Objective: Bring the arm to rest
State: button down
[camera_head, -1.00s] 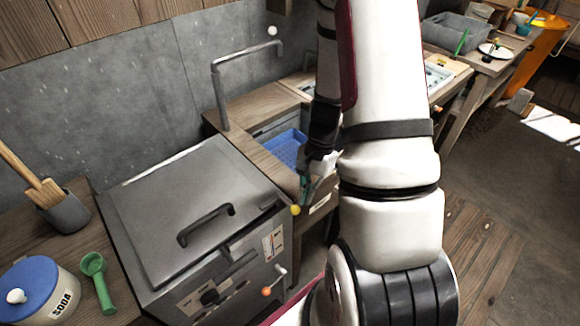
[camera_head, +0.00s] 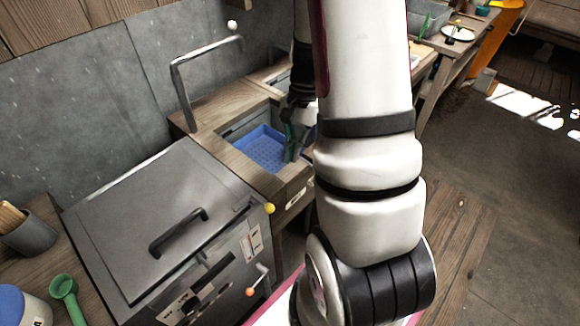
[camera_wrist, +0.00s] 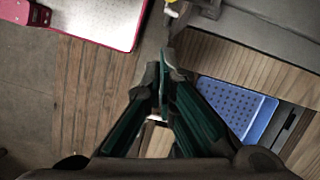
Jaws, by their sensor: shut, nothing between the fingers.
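My gripper (camera_head: 291,142) hangs in front of the wooden counter, beside the blue perforated tray, partly hidden by my white arm. In the wrist view its green-sided fingers (camera_wrist: 164,78) meet at the tips with nothing between them. The arm is bent, its links rising through the middle of the head view. In the wrist view the blue tray (camera_wrist: 236,108) lies to the right of the fingers, apart from them.
A grey lidded machine (camera_head: 150,215) with a handle and a yellow knob (camera_head: 269,208) stands at left. A bent metal pipe (camera_head: 181,92) rises from the counter (camera_head: 232,104). A green scoop (camera_head: 65,288) lies lower left. Open floor (camera_head: 500,190) is at right.

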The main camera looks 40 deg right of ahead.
jog(key=shift+d+r, duration=0.2)
jog(key=shift+r, duration=0.45)
jog(key=shift+w, duration=0.1)
